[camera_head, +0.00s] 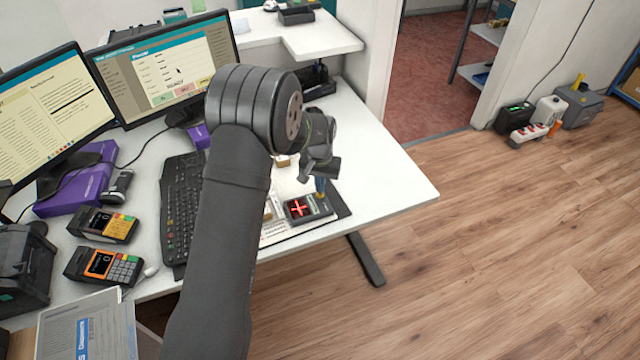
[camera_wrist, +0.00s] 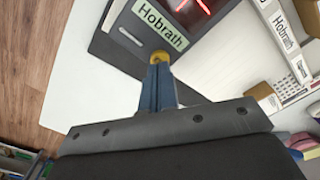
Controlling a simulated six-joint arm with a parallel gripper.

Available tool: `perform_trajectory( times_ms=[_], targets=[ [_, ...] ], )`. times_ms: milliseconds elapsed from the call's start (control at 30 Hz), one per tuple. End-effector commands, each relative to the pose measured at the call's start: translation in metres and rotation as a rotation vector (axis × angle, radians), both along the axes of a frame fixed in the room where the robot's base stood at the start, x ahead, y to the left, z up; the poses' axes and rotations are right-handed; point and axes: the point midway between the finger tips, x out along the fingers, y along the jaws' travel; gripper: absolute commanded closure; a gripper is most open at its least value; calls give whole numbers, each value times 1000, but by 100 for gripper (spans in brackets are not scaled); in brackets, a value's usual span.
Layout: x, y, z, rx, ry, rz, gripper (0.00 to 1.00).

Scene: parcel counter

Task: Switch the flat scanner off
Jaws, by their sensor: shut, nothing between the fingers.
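The flat scanner (camera_head: 299,208) is a dark, low device near the right edge of the white desk, with a red cross lit on its face. In the wrist view the scanner (camera_wrist: 127,38) shows at the top, with a "Hobrath" label and part of the red light. My gripper (camera_head: 320,190) points down at the scanner's right end. In the wrist view my gripper (camera_wrist: 159,72) is shut and empty, its blue fingers together.
A keyboard (camera_head: 183,207), two card terminals (camera_head: 103,225) (camera_head: 104,266) and two monitors (camera_head: 168,65) stand left of my arm. Small boxes (camera_wrist: 259,91) and a white printed carton (camera_wrist: 283,38) lie near the scanner. The desk's right corner (camera_head: 395,190) is bare.

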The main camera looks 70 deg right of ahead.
Motion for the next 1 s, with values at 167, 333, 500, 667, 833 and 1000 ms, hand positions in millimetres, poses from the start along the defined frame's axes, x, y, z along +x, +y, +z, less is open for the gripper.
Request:
perform_trajectory(
  times_ms=[167,333,500,667,833,1000],
  targets=[
    [0,0,0,0,0,0,100],
    [0,0,-2,0,0,0,100],
    [0,0,-4,0,0,0,100],
    [0,0,-7,0,0,0,100],
    [0,0,-9,0,0,0,100],
    [0,0,-12,0,0,0,100]
  ],
)
